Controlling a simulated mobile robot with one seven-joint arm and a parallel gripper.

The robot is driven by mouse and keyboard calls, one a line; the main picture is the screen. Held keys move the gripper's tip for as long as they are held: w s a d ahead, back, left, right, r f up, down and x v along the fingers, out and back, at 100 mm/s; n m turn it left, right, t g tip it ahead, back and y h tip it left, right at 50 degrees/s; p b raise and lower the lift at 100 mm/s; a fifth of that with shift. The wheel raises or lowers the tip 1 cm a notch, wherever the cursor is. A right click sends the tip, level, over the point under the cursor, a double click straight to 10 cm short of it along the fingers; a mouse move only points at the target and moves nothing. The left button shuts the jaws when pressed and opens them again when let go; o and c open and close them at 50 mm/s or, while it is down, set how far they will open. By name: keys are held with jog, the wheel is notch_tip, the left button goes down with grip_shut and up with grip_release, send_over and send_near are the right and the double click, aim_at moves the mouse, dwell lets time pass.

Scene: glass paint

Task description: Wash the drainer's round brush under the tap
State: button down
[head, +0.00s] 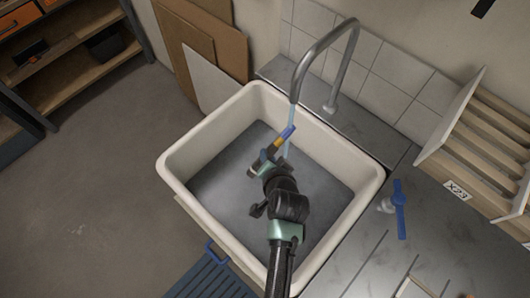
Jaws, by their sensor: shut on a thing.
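My gripper (266,163) is shut on the round brush (279,143), over the inside of the white sink (172,166). The brush lies tilted in the jaws, with a blue end (288,131) at upper right, a yellowish band below it and a dark end at lower left. The jaws hide part of it. The grey curved tap (318,48) arches over the sink. A thin bluish stream of water (290,113) falls from its spout and meets the brush or passes just beside it; I cannot tell which.
A blue lever valve (399,209) stands on the grey counter right of the sink. A wooden rack (484,140) with an X23 label is at the right. Boards (208,75) lean behind the sink. A blue slatted piece (212,278) is at the bottom. The left floor is clear.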

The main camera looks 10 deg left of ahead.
jog(key=shift+w+d, duration=0.1)
jog(key=shift+d, duration=0.15)
jog(key=s+d+p, duration=0.2)
jog(key=s, duration=0.5)
jog(key=shift+s+d, duration=0.15)
jog(key=shift+s, duration=0.2)
dwell(1.3)
jog(key=p+v, duration=0.4)
jog(key=v, duration=0.2)
jog(key=shift+s, duration=0.25)
dwell(0.6)
